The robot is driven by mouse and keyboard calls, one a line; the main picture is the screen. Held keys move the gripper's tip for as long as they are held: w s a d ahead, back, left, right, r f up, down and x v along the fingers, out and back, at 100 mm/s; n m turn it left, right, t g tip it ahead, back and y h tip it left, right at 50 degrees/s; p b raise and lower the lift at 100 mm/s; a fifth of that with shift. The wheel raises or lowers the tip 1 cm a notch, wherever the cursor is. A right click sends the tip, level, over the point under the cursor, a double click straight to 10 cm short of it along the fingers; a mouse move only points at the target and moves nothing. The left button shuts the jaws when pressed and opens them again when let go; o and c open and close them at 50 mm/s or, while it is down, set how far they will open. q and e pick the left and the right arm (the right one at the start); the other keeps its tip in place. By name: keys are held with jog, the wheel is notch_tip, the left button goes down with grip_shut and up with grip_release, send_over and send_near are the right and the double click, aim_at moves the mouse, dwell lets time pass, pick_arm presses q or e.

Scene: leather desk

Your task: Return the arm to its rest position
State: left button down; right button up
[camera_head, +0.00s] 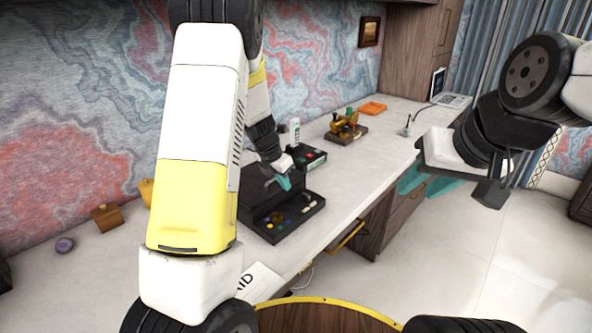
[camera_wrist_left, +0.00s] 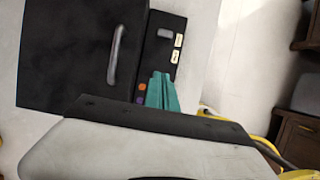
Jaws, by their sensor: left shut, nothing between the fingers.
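My left gripper (camera_head: 284,182) hangs over a black device (camera_head: 262,197) on the desk, with its teal fingers pointing down. The fingers are together and hold nothing. In the left wrist view the left gripper's fingertips (camera_wrist_left: 162,80) lie over the black panel (camera_wrist_left: 165,25) of the device, beside orange and purple buttons and small labels. I cannot tell whether they touch it. My right gripper (camera_head: 425,186) is off the desk's front edge, over the floor, with teal fingers partly visible. Whether it is open or shut is unclear.
The pale desk (camera_head: 372,150) runs back to a laptop (camera_head: 451,89). A white bottle (camera_head: 295,130), a brass-coloured object on a wooden base (camera_head: 346,128) and an orange tray (camera_head: 373,108) stand behind the device. A brown block (camera_head: 106,217) and purple disc (camera_head: 65,245) lie left. Floor at right is clear.

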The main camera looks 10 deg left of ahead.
pick_arm(q)
jog(key=s+d+r+m+t+h, duration=0.1)
jog(key=s+r+m, duration=0.5)
jog(key=r+m, duration=0.15)
jog(key=s+d+r+m+h, duration=0.1)
jog(key=s+r+m, duration=0.5)
jog(key=r, duration=0.3)
jog(key=s+r+m+y, duration=0.1)
jog(key=s+r+m, duration=0.2)
jog(key=s+m, duration=0.5)
jog(key=s+a+r+m+t+y, duration=0.1)
jog(key=s+r+m, duration=0.2)
jog(key=s+m, duration=0.5)
jog(key=shift+s+a+r+t, duration=0.25)
jog(key=shift+s+r+t, duration=0.05)
jog(key=shift+s, duration=0.85)
